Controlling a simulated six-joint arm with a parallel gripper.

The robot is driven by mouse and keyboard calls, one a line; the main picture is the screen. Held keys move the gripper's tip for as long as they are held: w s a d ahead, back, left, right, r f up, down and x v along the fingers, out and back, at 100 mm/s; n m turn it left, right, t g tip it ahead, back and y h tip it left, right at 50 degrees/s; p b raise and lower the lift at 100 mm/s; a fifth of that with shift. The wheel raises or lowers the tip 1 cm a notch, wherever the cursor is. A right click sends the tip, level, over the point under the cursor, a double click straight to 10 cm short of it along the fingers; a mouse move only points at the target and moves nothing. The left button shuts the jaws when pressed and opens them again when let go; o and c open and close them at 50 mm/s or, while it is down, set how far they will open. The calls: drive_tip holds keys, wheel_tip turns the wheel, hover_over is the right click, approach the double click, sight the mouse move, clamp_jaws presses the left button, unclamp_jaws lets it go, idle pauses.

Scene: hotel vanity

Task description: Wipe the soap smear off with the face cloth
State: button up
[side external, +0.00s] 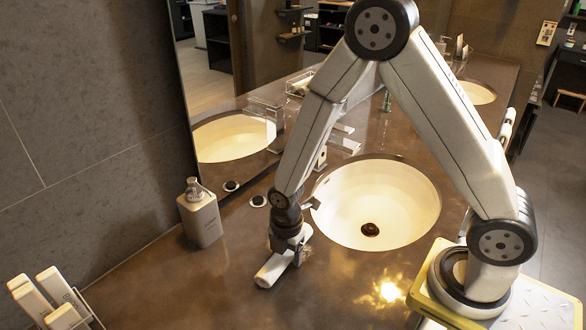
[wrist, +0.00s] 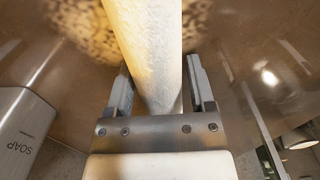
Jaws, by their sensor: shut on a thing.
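The face cloth (side external: 272,272) is a white roll at the counter, left of the near basin. My gripper (side external: 291,250) points down and is shut on it. In the wrist view the cloth (wrist: 145,45) stretches away between the two fingers of my gripper (wrist: 160,88). I cannot tell in either view whether the cloth touches the counter. I cannot make out the soap smear for certain; a mottled pale patch (wrist: 80,20) shows at the top of the wrist view, partly behind the cloth.
A soap bottle (side external: 200,214) stands on the brown counter (side external: 180,282) by the wall, left of my gripper. The white basin (side external: 400,205) is to the right. A rack of white rolls (side external: 48,298) is at the lower left. The front counter is clear.

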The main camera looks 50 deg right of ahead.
drive_tip(key=shift+d, duration=3.2)
drive_tip(key=shift+w+d, duration=0.15)
drive_tip(key=shift+w, duration=0.7)
drive_tip(key=shift+a, duration=3.6)
drive_tip(key=shift+w, duration=0.75)
drive_tip(key=shift+d, duration=3.45)
drive_tip(key=shift+w+d, duration=0.2)
drive_tip(key=shift+w+a, duration=0.2)
drive_tip(key=shift+w, duration=0.5)
drive_tip(key=shift+a, duration=3.45)
wheel_tip(320, 180, up, 8)
drive_tip(key=shift+s+d+r, duration=0.1)
